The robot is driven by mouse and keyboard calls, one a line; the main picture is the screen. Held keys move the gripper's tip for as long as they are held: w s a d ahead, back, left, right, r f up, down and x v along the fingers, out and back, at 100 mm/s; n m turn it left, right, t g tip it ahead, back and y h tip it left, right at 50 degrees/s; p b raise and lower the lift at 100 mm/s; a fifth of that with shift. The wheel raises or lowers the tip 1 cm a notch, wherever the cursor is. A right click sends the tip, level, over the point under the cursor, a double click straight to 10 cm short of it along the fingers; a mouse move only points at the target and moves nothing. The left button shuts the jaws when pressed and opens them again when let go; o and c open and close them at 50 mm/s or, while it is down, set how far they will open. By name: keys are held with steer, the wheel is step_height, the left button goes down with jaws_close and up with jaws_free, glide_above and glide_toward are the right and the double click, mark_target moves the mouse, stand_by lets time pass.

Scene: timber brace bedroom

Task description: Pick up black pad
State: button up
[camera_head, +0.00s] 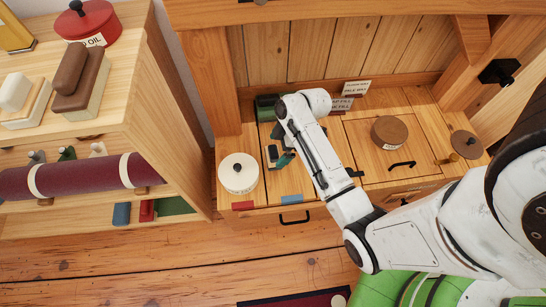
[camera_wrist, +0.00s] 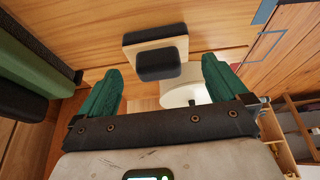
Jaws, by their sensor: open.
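The black pad (camera_wrist: 161,65) shows in the wrist view as a dark rounded block on a pale block with another dark layer (camera_wrist: 150,35). It lies on the wooden cabinet top, in line with the space between my fingertips. In the head view, a small dark shape beside my gripper looks like the pad (camera_head: 272,152), partly hidden by my arm. My gripper (camera_wrist: 162,67) is open, with one green finger to either side of the pad in the wrist view. I see no finger touching it, and its depth between them is hard to tell.
A white lidded jar (camera_head: 239,174) stands to the left, and a brown round lid (camera_head: 389,133) to the right. A green roll (camera_head: 265,107) lies behind. A shelf (camera_head: 180,130) rises at the left.

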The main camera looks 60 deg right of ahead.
mark_target(273, 151)
steer(key=b+x, duration=0.1)
steer(key=x, duration=0.1)
steer(key=b+x, duration=0.1)
steer(key=x, duration=0.2)
steer(key=shift+w+a+b, duration=0.1)
steer(key=shift+w+b, duration=0.2)
steer(key=c, duration=0.8)
steer(key=shift+r, duration=0.1)
steer(key=shift+r+p, duration=0.35)
steer(key=shift+r, duration=0.15)
step_height(273, 151, up, 3)
steer(key=shift+f+p, duration=0.2)
steer(key=shift+p, duration=0.35)
steer(key=s+r+p, duration=0.1)
steer(key=s+r, duration=0.2)
steer(key=s, duration=0.1)
steer(key=s+d+r+p, duration=0.1)
steer(key=s+r+p, duration=0.1)
steer(key=s, duration=0.3)
steer(key=s+d+r+p, duration=0.1)
steer(key=s+r+p, duration=0.1)
steer(key=s+r, duration=0.2)
steer(key=shift+s+d+r, duration=0.15)
steer(key=shift+s+d, duration=0.1)
steer(key=shift+s, duration=0.15)
